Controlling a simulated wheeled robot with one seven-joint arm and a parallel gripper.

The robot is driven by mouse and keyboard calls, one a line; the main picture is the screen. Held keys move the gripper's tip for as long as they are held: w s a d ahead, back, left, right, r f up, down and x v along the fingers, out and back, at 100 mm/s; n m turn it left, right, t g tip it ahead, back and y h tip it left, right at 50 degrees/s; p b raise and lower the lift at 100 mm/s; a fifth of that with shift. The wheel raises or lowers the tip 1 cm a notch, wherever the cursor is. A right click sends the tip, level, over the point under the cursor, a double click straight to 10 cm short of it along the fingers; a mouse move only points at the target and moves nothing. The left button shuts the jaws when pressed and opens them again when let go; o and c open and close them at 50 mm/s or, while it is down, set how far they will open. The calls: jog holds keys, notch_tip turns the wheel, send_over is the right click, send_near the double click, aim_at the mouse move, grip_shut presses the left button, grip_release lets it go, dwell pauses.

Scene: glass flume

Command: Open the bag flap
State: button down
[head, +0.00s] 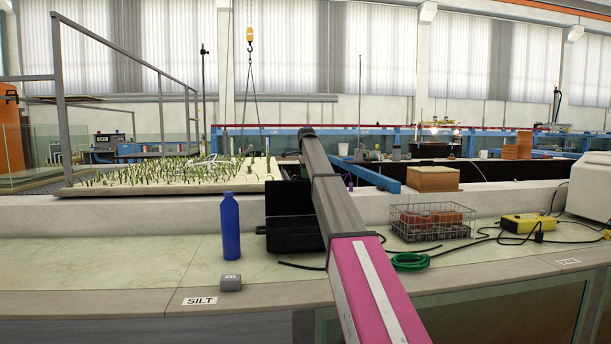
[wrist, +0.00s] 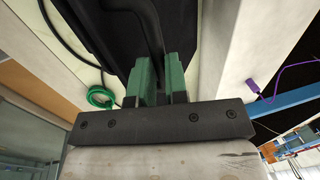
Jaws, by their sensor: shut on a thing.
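The black bag (head: 290,237) stands on the bench, left of my arm and partly hidden by it. A dark panel that looks like its flap (head: 287,198) stands raised above the body at the back. In the wrist view, my gripper (wrist: 159,88) has green fingers closed on a narrow black strip of the flap (wrist: 146,30), with the wide black surface beyond. In the head view my arm hides the gripper and its grip. The bag's inside cannot be made out.
A blue bottle (head: 231,227) and a small grey weight (head: 230,283) stand left of the bag. A wire basket (head: 432,222), a green cable coil (head: 410,262) and a yellow meter (head: 528,226) are to the right. The left bench top is clear.

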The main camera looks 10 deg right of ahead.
jog(key=shift+f, duration=0.15)
dwell(0.6)
jog(key=c, duration=1.1)
grip_release()
jog(key=shift+w, duration=0.1)
jog(key=r, duration=0.3)
jog(key=s+r, duration=0.1)
jog(key=r, duration=0.3)
jog(key=s+r, duration=0.1)
jog(key=r, duration=0.2)
jog(key=shift+s+r, duration=0.1)
jog(key=shift+r, duration=0.2)
